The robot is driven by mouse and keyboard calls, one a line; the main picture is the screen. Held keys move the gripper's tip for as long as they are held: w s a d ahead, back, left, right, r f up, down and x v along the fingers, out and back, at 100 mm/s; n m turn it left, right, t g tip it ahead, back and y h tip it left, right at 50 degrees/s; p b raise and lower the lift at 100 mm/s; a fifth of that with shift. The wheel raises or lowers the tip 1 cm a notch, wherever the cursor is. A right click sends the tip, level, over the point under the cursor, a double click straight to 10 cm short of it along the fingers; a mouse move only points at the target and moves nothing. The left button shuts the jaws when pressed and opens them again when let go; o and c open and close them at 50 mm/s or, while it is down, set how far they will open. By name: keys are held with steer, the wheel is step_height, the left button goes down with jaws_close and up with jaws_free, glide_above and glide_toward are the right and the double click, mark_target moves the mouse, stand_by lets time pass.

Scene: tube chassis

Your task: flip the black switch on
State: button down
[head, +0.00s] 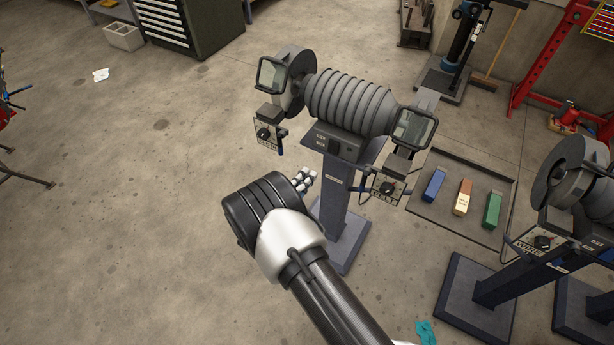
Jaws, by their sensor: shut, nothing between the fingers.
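A grey double-ended bench grinder (348,103) stands on a dark blue pedestal (338,225) in the middle of the head view. A panel with a round black knob (263,133) hangs below its left end. A similar panel with a black knob (387,188) hangs below its right end. Small dark controls (334,147) sit on the front of its base. I cannot tell which of these is the black switch, or its position. My gripper (306,178) is shut and empty, just left of the pedestal top and below the base; my wrist partly hides it.
A second machine (575,195) with a knob panel marked WIRE stands at the right. A floor tray (458,235) holds blue, brown and green blocks. A dark drawer cabinet (190,25) is at the back. The floor at the left is mostly clear.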

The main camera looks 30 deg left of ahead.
mark_target(328, 151)
steer(key=w+b, duration=0.1)
steer(key=w, duration=0.2)
steer(key=w+f+b, duration=0.1)
steer(key=w, duration=0.3)
steer(key=w+d+b, duration=0.1)
steer(key=w, duration=0.3)
steer(key=shift+f, duration=0.2)
